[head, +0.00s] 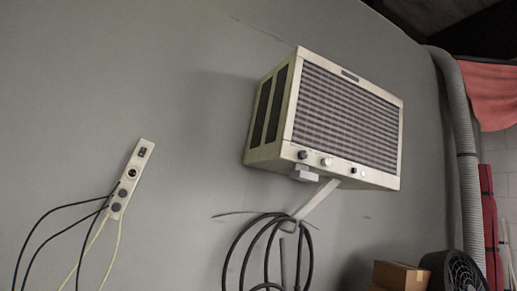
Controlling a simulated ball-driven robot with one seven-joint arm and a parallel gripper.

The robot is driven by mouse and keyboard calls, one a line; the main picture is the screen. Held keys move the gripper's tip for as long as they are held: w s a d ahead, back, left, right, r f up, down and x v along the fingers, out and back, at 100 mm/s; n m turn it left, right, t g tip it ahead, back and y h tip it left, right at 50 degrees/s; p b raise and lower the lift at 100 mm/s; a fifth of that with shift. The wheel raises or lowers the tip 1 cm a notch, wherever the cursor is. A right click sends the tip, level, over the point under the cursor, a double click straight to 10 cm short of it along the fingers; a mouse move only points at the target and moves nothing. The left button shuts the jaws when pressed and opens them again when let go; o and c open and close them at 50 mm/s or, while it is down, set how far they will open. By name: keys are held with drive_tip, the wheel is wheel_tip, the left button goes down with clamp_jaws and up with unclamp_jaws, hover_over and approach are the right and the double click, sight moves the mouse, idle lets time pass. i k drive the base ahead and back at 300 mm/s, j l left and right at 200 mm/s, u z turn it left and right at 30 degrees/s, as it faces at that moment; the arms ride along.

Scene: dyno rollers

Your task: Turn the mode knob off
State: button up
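A beige wall unit (345,118) with a slatted front grille hangs tilted in the picture, right of the middle. Its lower front strip carries a dark knob (303,154) at the left, a pale knob (326,161) in the middle and a small dark knob (354,170) farther right. Their labels and pointer positions are too small to read, so I cannot tell which is the mode knob or how it is set. My gripper is not in view, and nothing is seen touching the knobs.
A small pale box (304,174) and a slanted bracket (317,201) sit under the unit. Coiled black hose (232,258) hangs below. A socket strip (128,180) with cables is at left. Cardboard boxes (400,276), a black fan (455,272) and a grey duct (466,165) stand right.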

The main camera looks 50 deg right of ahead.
sight(303, 154)
drive_tip(key=i+z, duration=0.6)
drive_tip(key=z, duration=0.2)
drive_tip(key=i+j+z, duration=0.15)
drive_tip(key=i+z, duration=0.45)
drive_tip(key=z, duration=0.3)
drive_tip(key=i+j+z, duration=0.2)
drive_tip(key=z, duration=0.3)
drive_tip(key=i+j+z, duration=0.15)
drive_tip(key=z, duration=0.35)
